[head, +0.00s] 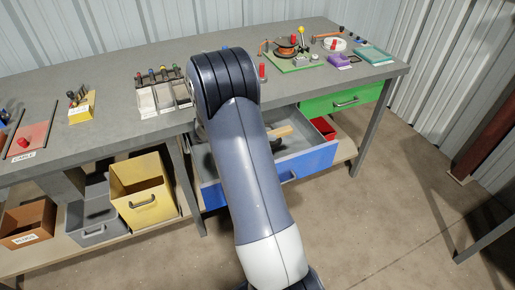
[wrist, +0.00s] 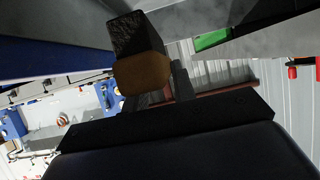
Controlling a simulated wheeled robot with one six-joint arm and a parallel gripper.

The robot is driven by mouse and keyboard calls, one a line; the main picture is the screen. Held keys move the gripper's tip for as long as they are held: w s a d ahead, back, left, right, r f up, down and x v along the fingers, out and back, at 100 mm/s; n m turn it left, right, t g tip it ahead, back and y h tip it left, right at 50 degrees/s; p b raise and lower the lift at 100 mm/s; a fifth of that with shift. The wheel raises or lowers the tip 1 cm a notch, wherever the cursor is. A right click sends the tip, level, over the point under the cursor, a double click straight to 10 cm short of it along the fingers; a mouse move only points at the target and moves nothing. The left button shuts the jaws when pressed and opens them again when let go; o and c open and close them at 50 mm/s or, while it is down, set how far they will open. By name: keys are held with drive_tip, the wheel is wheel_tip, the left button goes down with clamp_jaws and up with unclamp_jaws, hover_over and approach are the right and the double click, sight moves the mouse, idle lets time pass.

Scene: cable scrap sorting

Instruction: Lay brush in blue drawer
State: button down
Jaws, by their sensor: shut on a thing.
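The blue drawer (head: 312,162) is pulled open under the workbench, and my arm crosses in front of it. A light wooden piece, seemingly the brush (head: 279,132), shows beside my arm over the drawer's inside. In the wrist view the brush (wrist: 142,72) shows a tan wooden end and a dark, rough part. My gripper (wrist: 148,88) is shut on it. The drawer's blue wall (wrist: 45,58) is close by at the left of that view. My arm hides the gripper in the head view. I cannot tell whether the brush touches the drawer floor.
A green drawer (head: 345,100) is to the right, with a red bin (head: 323,128) below it. A yellow bin (head: 143,190), a grey bin (head: 96,215) and a brown bin (head: 28,222) stand on the lower shelf. The bench top (head: 130,75) holds several items. The floor at right is clear.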

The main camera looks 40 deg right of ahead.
wheel_tip(320, 180, down, 10)
drive_tip(key=shift+s+f+b, duration=0.1)
drive_tip(key=shift+b, duration=0.35)
drive_tip(key=shift+f, duration=0.15)
drive_tip(key=c, duration=1.2)
unclamp_jaws()
drive_tip(key=shift+o, duration=0.2)
drive_tip(key=shift+a+r, duration=0.3)
drive_tip(key=shift+r, duration=0.05)
drive_tip(key=v, duration=0.6)
drive_tip(key=shift+w+a+r, duration=0.15)
drive_tip(key=shift+w+a, duration=0.05)
drive_tip(key=shift+a, duration=0.15)
